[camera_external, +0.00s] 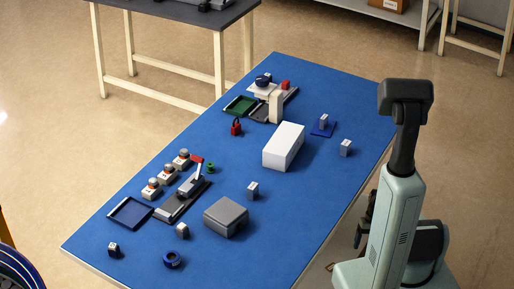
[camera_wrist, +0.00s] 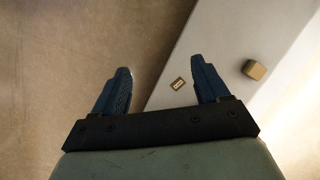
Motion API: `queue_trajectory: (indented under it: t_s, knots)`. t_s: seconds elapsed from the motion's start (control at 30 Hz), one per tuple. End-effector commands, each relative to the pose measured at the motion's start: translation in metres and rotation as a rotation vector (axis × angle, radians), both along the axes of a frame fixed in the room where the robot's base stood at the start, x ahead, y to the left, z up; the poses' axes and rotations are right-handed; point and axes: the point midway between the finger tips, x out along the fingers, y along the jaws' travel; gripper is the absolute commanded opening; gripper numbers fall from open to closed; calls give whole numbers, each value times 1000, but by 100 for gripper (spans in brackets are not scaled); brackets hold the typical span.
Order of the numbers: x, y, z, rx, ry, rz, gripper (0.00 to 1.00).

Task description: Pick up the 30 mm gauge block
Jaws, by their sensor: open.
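Several small grey blocks with dark markings stand on the blue table: one near the middle (camera_external: 252,189), one near the right edge (camera_external: 345,148), one on a small blue pad (camera_external: 323,122), one near the front (camera_external: 182,231) and one at the front left (camera_external: 113,250). Their sizes cannot be read, so I cannot tell which is the 30 mm gauge block. My gripper (camera_wrist: 160,88) is open in the wrist view, with nothing between its two dark blue fingers. It points at the floor and a pale surface; no gauge block is recognisable there.
A white box (camera_external: 284,147) and a grey box (camera_external: 226,217) stand on the blue table (camera_external: 215,150).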

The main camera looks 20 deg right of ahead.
Motion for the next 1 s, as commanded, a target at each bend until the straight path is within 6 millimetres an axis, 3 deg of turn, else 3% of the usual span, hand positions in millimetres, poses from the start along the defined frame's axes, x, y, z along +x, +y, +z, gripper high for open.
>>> queue_trajectory:
  t_s: [0.03,0.1,0.4,0.7,1.0]
  knots:
    - [22,-14,9,2,-32,-14,74]
    - [45,-30,23,6,-72,-28,74]
    - [132,-110,97,9,-248,-87,74]
    - [191,-188,180,-7,-401,-126,74]
    - [227,-254,265,-36,-526,-132,74]
